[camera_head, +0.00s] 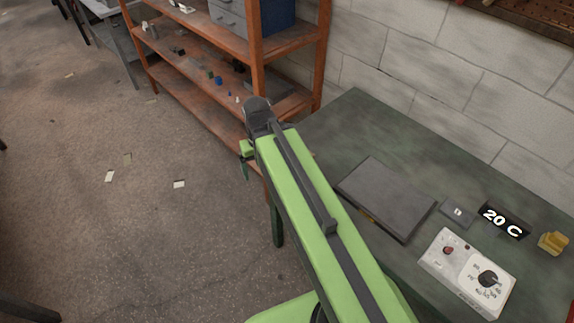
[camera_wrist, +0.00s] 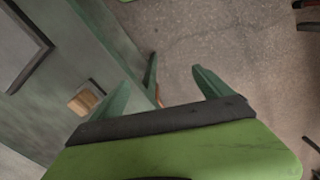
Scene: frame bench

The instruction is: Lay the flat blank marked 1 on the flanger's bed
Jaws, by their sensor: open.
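My gripper shows in the wrist view (camera_wrist: 162,76) with its two green fingers spread and nothing between them. In the head view my gripper (camera_head: 245,169) is mostly hidden behind my arm, off the bench's left edge and over the floor. A small grey plate (camera_head: 458,212) with a pale mark lies on the green bench (camera_head: 345,127); the mark is too small to read surely. A larger dark flat slab (camera_head: 386,197) lies to its left. I cannot identify the flanger or its bed for certain.
A white control box with a dial (camera_head: 468,274), a black "20 C" sign (camera_head: 503,221) and a yellow block (camera_head: 553,243) stand on the bench's right part. An orange shelf (camera_head: 200,65) holds several small items. The bench's far left part is clear. A block wall stands behind.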

